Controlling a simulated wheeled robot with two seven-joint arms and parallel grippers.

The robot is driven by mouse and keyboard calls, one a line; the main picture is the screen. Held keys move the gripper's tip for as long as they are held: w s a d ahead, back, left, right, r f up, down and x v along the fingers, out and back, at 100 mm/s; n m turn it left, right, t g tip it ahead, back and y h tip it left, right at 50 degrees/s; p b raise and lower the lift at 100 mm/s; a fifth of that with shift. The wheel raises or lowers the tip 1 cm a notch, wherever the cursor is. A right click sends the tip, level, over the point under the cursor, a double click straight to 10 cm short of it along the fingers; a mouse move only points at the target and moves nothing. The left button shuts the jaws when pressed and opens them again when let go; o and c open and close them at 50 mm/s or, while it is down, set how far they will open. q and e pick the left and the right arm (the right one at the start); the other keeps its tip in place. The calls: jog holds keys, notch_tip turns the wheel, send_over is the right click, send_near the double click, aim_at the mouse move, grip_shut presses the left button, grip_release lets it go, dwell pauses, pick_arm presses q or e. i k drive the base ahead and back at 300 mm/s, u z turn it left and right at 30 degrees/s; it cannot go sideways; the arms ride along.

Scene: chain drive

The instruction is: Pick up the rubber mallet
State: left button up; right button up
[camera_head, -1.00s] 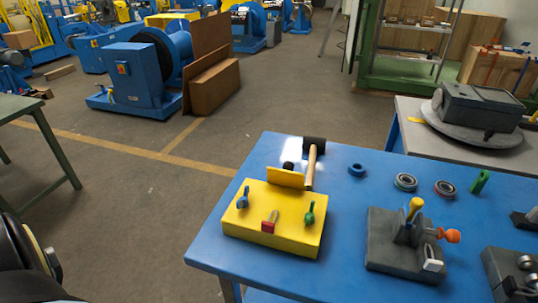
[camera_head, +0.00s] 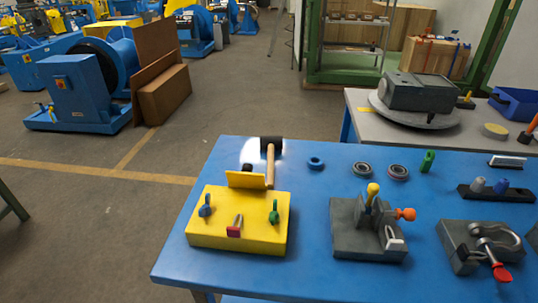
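The rubber mallet (camera_head: 270,164) lies on the blue table (camera_head: 318,240) near its far edge. Its black head (camera_head: 271,145) is at the far end and its light wooden handle points toward me. Neither of my grippers shows in the head view.
Right of the mallet lie a blue ring (camera_head: 316,163), two bearings (camera_head: 363,170) and a green part (camera_head: 427,161). Grey clamp fixtures (camera_head: 368,229) stand in front of them. A grey table (camera_head: 360,99) with a turntable (camera_head: 428,110) stands behind.

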aim_at(271, 143)
jog(key=u, duration=2.5)
jog(key=i, duration=2.2)
jog(key=u, duration=3.6)
jog(key=k, duration=2.6)
